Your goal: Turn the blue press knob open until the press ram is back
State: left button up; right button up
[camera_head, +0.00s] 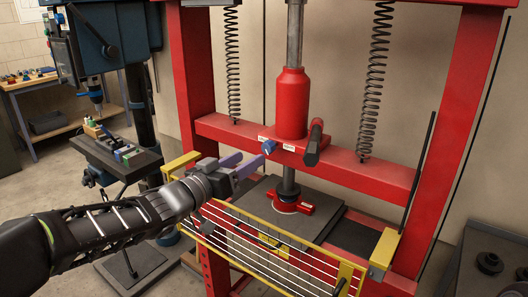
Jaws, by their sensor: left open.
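The blue press knob (268,146) sits on the front of the red crossbeam, at the foot of the red cylinder (291,105). My left gripper (246,164) is open and empty, its two purple fingers just left of and slightly below the knob. Whether a fingertip touches the knob I cannot tell. The dark press ram (289,180) reaches down below the crossbeam to a red piece (292,200) on the dark press plate (262,214). My right gripper does not show.
A yellow-framed wire guard (275,262) crosses the front of the press below my left arm. A dark and red lever (315,142) sticks out right of the knob. Red uprights and coil springs (375,75) flank the cylinder. A drill press (105,45) stands at left.

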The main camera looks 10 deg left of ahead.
aim_at(266, 148)
pick_arm(q)
jog(key=x, duration=0.7)
jog(key=shift+w+d, duration=0.2)
jog(key=shift+w, duration=0.15)
grip_shut()
jog(key=shift+p, duration=0.35)
